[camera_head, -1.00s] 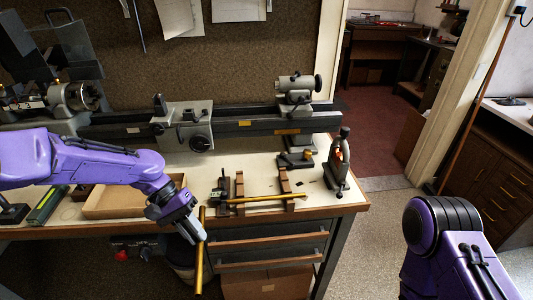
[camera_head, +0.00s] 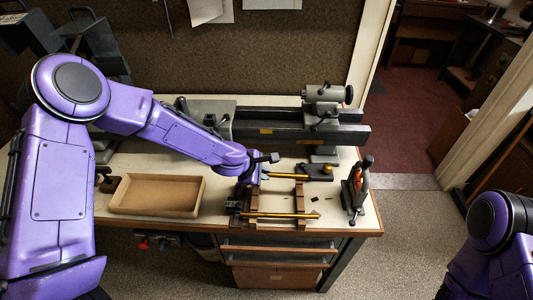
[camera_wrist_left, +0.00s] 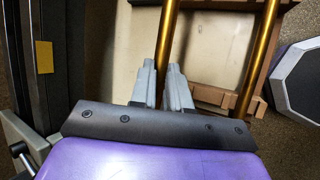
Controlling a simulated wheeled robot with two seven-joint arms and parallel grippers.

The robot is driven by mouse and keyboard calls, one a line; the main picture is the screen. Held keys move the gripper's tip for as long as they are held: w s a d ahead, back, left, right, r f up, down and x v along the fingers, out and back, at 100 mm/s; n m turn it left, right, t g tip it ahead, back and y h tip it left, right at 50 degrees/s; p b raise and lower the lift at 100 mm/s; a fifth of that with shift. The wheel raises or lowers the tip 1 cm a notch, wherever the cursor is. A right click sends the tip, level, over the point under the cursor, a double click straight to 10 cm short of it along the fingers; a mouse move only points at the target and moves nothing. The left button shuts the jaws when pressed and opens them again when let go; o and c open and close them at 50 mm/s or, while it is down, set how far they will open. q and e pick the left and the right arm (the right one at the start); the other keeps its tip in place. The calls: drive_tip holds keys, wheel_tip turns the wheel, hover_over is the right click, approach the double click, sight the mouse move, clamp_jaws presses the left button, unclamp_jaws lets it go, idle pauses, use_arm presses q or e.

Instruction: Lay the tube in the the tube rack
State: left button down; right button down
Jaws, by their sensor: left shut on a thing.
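My left gripper (camera_head: 257,177) is shut on a brass tube (camera_head: 290,177), whose free length points right at the rear of the wooden tube rack (camera_head: 299,197). In the left wrist view the fingers (camera_wrist_left: 163,88) close around this tube (camera_wrist_left: 168,35). I cannot tell whether it touches the rack. A second brass tube (camera_head: 280,215) lies across the front of the rack, roughly parallel to the held one; it also shows in the left wrist view (camera_wrist_left: 259,60). The rack's wooden bars show there too (camera_wrist_left: 210,95). My right gripper is out of view.
An open shallow wooden tray (camera_head: 157,194) sits left of the rack. A clamp-like tool (camera_head: 357,190) stands to the right near the bench edge. The lathe (camera_head: 300,128) runs behind. A small block tool (camera_head: 316,171) sits behind the rack's right side.

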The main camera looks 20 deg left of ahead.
use_arm(q)
drive_tip(key=f+b, duration=0.2)
drive_tip(key=b, duration=0.1)
drive_tip(key=f+b, duration=0.2)
drive_tip(key=f, duration=0.1)
drive_tip(key=shift+s+a+f+b, duration=0.1)
drive_tip(key=shift+a+b, duration=0.1)
drive_tip(key=shift+b, duration=0.2)
drive_tip(key=shift+d, duration=0.1)
drive_tip(key=shift+f+b, duration=0.55)
drive_tip(key=shift+f, duration=0.15)
drive_tip(key=c, duration=1)
unclamp_jaws()
